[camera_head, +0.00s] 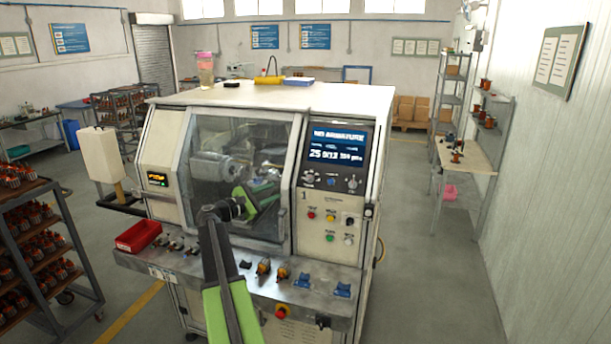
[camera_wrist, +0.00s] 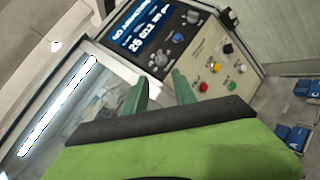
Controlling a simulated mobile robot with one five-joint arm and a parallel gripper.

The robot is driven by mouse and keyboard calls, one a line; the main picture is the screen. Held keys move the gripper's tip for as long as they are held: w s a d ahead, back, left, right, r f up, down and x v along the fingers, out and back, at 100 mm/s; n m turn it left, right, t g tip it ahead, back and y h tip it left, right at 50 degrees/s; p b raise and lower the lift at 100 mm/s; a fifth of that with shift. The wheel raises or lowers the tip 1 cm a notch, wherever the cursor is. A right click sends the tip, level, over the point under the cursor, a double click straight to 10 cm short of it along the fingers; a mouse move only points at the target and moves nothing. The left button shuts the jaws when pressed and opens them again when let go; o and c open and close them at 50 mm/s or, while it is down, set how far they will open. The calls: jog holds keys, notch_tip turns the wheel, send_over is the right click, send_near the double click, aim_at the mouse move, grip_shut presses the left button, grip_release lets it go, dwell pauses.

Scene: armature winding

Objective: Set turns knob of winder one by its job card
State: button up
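The winder (camera_head: 325,235), with a "1" on its front panel, stands straight ahead. Its screen (camera_head: 338,146) reads "NO ARMATURE" with a line of figures starting with 25; it also shows in the wrist view (camera_wrist: 148,30).
Coloured buttons (camera_head: 330,217) sit below the knobs. The winder's front ledge (camera_head: 205,262) carries a red tray (camera_head: 138,236) and several small parts. A rack (camera_head: 40,250) stands at the left. The floor (camera_head: 430,260) right of the winder is clear.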

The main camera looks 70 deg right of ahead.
aim_at(308, 178)
jog(key=x, duration=1.6)
jog(key=shift+d, duration=0.15)
jog(key=shift+c, duration=0.2)
